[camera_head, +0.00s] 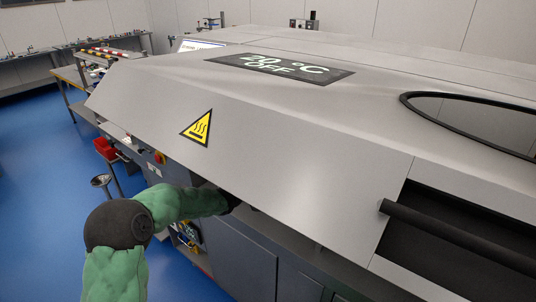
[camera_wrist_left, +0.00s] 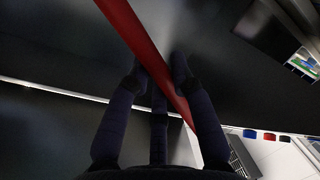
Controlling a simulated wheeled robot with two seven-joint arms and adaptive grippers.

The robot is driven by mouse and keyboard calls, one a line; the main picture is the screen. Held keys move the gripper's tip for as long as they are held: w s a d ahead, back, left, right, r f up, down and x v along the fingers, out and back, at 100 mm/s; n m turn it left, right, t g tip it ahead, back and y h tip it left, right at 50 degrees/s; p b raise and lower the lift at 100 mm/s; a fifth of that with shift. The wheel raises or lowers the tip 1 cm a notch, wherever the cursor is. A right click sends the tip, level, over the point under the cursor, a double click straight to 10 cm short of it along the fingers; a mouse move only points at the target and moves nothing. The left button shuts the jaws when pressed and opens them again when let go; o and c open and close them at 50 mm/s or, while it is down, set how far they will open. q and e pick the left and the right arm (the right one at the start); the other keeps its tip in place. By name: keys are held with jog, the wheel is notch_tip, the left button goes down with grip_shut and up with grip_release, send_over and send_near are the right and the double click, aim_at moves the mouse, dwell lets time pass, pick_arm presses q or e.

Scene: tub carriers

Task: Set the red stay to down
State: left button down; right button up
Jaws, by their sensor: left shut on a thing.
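The red stay (camera_wrist_left: 134,32) is a long flat red bar that runs diagonally through the left wrist view, from the top edge down to the right. The stay's ends are not clearly shown. In the head view my green left arm reaches under the front edge of the big grey hood (camera_head: 265,125). The gripper and the stay are hidden beneath the hood there. My right gripper is in neither view.
Grey cabinet fronts (camera_head: 243,262) stand below. Blue floor (camera_head: 40,200) is open at the left, with benches beyond.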

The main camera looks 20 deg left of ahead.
pick_arm(q)
jog(key=a+f+n, duration=0.1)
jog(key=a+f, duration=0.1)
jog(key=f, duration=0.3)
jog(key=w+a+f+n+h+p, duration=0.1)
jog(key=f+n, duration=0.1)
jog(key=f, duration=0.4)
jog(key=w+a+f+n+p, duration=0.1)
jog(key=a+f+n, duration=0.1)
jog(key=f, duration=0.3)
jog(key=shift+a+f+g+h, duration=0.15)
jog(key=shift+a+g+h, duration=0.15)
jog(key=shift+g, duration=0.1)
jog(key=shift+f+n, duration=0.4)
jog(key=shift+f, duration=0.45)
jog(key=shift+s+d+f, duration=0.1)
jog(key=shift+f, duration=0.05)
jog(key=c, duration=1.1)
grip_release()
jog(key=shift+f, duration=0.1)
jog(key=shift+o, duration=0.2)
